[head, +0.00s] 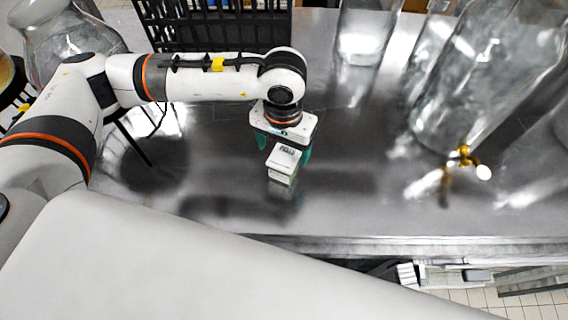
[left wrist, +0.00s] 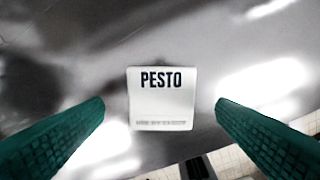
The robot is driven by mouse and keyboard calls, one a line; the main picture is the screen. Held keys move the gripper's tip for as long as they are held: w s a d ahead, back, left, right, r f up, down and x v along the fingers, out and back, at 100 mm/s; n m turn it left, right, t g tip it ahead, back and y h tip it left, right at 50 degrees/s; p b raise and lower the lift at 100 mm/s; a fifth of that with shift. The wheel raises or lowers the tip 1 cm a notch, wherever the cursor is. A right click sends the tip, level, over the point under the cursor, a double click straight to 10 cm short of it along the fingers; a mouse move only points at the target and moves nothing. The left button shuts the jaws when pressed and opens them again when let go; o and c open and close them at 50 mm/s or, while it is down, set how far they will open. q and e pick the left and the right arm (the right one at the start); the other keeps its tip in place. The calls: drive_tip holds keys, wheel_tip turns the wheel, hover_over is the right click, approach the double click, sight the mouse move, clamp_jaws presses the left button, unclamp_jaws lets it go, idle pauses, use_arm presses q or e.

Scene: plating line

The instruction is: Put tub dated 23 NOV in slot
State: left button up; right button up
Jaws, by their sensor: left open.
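A small white tub (head: 284,160) with a greenish lower side stands on the shiny metal counter in the head view. In the left wrist view the tub (left wrist: 162,100) shows a white top with the word PESTO and a line of print too small to read. I cannot read a date on it. My left gripper (head: 284,145) is open above the tub. Its two green fingers (left wrist: 160,125) are on either side of the tub, apart from it. No slot can be made out. My right gripper is not in view.
A black wire basket (head: 215,28) stands at the back. Large glass vessels stand at the back right, one with a brass tap (head: 464,157). Another glass jar (head: 60,35) is at the back left. The counter's front edge (head: 420,243) runs below the tub.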

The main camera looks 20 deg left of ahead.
sight(284, 157)
use_arm(q)
drive_tip(key=shift+w+f+b, duration=0.1)
drive_tip(key=shift+f+b, duration=0.3)
drive_tip(key=shift+f, duration=2.8)
drive_tip(key=shift+r, duration=0.1)
drive_tip(key=c, duration=1.3)
